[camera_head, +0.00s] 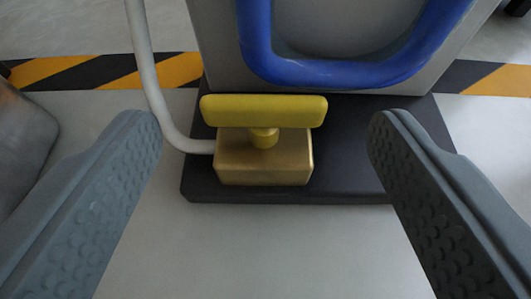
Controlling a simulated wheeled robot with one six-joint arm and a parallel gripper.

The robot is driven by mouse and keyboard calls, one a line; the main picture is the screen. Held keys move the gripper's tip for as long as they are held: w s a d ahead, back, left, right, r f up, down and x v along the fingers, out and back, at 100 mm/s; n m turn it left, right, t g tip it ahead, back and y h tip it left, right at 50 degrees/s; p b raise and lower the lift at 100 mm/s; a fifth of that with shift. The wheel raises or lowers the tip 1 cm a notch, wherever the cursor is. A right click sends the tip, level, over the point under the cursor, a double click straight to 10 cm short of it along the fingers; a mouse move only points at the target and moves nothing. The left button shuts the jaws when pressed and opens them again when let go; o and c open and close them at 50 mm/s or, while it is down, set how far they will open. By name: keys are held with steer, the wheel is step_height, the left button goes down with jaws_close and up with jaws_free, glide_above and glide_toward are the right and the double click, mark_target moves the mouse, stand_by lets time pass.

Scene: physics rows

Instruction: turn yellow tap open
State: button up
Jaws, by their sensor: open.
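The yellow tap handle (264,110) is a rounded bar lying crosswise, left to right, on a short yellow stem. The stem stands on a brass-coloured valve block (263,160). A white pipe (152,75) bends down and joins the block's left side. My gripper (264,125) is open, with one grey padded finger at the left and one at the right. The handle lies between and beyond the fingertips in the picture, and neither finger touches it. Nothing is held.
The block sits on a dark base plate (370,170). Behind it stands a grey panel (215,50) with a blue loop-shaped tube (330,72). Black and yellow striped tape (110,70) crosses the pale floor (230,250). A grey rounded object (20,140) is at the left edge.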

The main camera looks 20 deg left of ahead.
steer(key=v, duration=1.5)
steer(key=shift+s, duration=0.35)
steer(key=shift+d+r, duration=0.1)
steer(key=shift+d, duration=0.05)
steer(key=s+a+r+m+t+h, duration=0.1)
steer(key=s+a+r+t+h, duration=0.15)
steer(key=s+a+r, duration=0.5)
steer(key=s+a+r+m+t+h, duration=0.15)
steer(key=a+r+t, duration=0.25)
steer(key=a+r, duration=0.75)
steer(key=s+a+f+m+g, duration=0.1)
steer(key=s+a, duration=0.4)
steer(key=s, duration=0.6)
steer(key=s+a+f, duration=0.1)
steer(key=s+a, duration=0.5)
steer(key=s, duration=0.6)
steer(key=shift+s+m+g+h, duration=0.25)
steer(key=shift+m+g+h, duration=0.1)
steer(key=shift+h, duration=0.05)
